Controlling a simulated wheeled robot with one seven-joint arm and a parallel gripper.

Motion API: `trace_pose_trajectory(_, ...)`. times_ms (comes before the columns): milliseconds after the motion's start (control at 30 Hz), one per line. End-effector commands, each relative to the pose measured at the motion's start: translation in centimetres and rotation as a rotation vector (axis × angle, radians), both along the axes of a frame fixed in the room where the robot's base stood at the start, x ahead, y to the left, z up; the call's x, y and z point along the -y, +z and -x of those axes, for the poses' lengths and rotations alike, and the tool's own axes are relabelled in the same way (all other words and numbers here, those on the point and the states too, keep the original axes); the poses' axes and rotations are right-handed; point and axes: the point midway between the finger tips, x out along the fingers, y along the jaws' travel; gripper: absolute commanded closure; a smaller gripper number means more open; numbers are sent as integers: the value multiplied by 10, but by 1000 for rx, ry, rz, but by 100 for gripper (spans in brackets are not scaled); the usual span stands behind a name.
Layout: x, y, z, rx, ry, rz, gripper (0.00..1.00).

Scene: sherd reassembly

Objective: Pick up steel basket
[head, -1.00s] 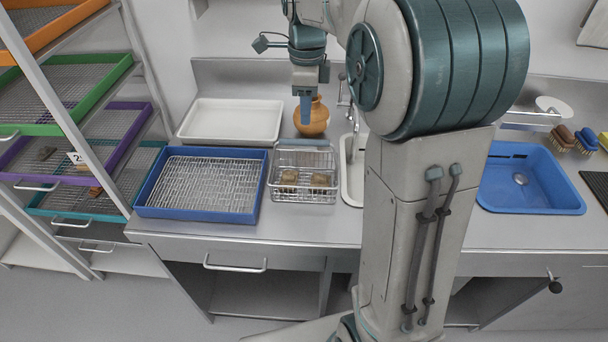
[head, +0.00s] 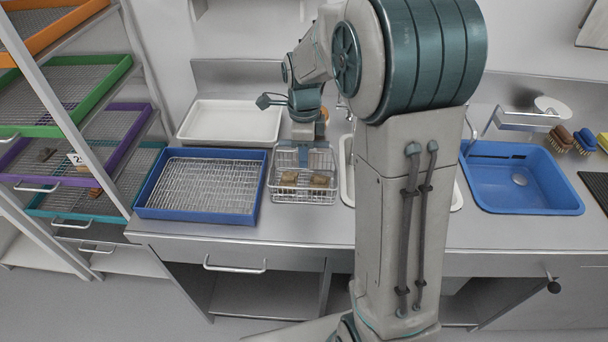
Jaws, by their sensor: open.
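The steel basket (head: 303,194) is a small wire basket on the counter, just right of the blue tray. Several brown sherds (head: 321,180) lie in it. My gripper (head: 303,152) is over the back part of the basket, pointing down, with its jaws open. Its fingertips are low, at about the height of the basket's rim or handle. I cannot tell whether they touch the wire.
A blue tray with a wire rack (head: 147,204) stands left of the basket. A white tray (head: 187,135) lies behind it. The orange-brown pot (head: 323,114) is mostly hidden behind my arm. A blue basin (head: 555,196) and brushes (head: 584,140) are at the right.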

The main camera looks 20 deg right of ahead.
Motion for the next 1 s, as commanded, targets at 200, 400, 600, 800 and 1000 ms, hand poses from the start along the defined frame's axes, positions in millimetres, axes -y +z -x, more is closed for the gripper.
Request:
trace_pose_trajectory(200,0,0,0,0,0,0,60)
trace_pose_trajectory(400,0,-2,0,0,1,0,60)
trace_pose_trajectory(600,0,-5,0,0,1,0,60)
trace_pose_trajectory(800,0,-5,0,0,1,0,60)
trace_pose_trajectory(1000,0,-5,0,0,1,0,90)
